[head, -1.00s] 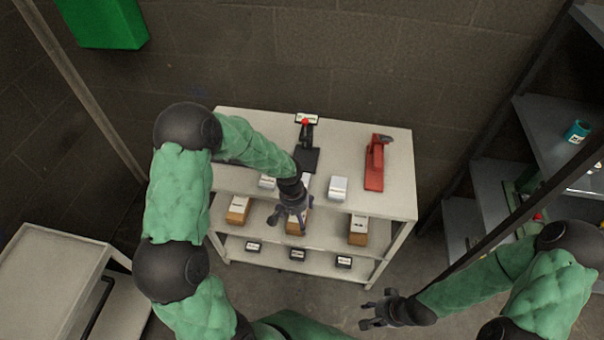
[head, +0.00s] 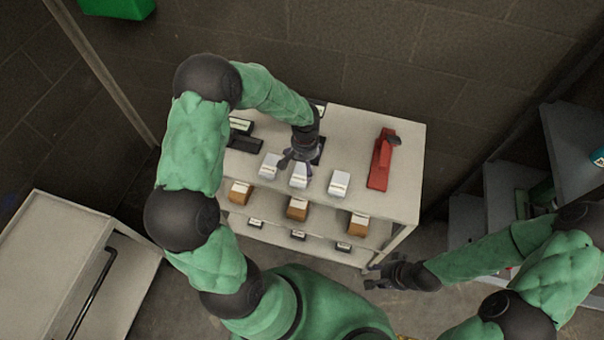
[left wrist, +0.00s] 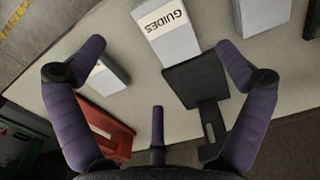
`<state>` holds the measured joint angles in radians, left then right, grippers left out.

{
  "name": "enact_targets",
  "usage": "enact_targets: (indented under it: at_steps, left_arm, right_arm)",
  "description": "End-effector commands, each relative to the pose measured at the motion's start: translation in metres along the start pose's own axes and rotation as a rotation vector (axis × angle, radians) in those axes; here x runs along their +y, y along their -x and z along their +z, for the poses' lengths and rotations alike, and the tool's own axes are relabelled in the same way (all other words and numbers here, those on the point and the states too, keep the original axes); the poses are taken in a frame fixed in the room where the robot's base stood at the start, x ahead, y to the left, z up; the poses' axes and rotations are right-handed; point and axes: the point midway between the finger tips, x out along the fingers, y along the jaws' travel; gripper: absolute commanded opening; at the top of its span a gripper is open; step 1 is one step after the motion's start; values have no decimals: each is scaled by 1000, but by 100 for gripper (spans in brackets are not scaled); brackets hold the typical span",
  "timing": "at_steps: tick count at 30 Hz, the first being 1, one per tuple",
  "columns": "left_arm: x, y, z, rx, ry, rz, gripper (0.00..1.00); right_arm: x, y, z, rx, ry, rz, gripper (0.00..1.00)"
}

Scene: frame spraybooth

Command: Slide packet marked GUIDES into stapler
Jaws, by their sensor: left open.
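The white packet marked GUIDES (left wrist: 170,30) stands on the top board, and it is the middle packet (head: 299,177) of three in the head view. My left gripper (head: 296,161) is open and empty above and just behind this packet. In the left wrist view the packet lies between and beyond the spread fingers (left wrist: 160,50). A black stapler with a flat plate (left wrist: 196,80) is beside the packet, mostly hidden by my left gripper in the head view. A red stapler (head: 381,165) stands at the right. My right gripper (head: 378,276) is open and empty, low at the right front.
White packets stand left (head: 270,165) and right (head: 340,183) of the GUIDES packet. Another black device (head: 245,142) is at the left of the white shelf unit (head: 407,200). Brown boxes (head: 297,209) sit on the board below. A grey cabinet (head: 60,255) stands left.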

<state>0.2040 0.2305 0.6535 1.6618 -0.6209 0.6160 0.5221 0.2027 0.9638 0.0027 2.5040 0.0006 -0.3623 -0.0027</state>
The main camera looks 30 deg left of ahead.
Motion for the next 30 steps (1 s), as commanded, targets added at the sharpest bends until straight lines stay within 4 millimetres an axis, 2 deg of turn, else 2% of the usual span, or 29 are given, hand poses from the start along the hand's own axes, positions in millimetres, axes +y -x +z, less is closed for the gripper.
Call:
enact_targets:
  at_steps: [3,8,18,27,29,30]
  left_arm:
    - [0,-18,0,-2,0,0,100]
    - [0,-30,0,-1,0,0,100]
    - [-1,-72,-1,0,-1,0,100]
    - [-1,-76,-1,1,0,1,100]
    - [0,-76,-1,1,0,1,86]
    - [-1,-76,-1,1,0,1,75]
  right_arm:
    - [0,-1,0,1,0,0,40]
    - [0,-1,-1,1,0,0,40]
    - [0,0,-1,1,0,0,40]
    - [0,0,-1,1,0,0,40]
    - [0,0,-1,1,0,0,40]
    - [0,0,-1,1,0,0,40]
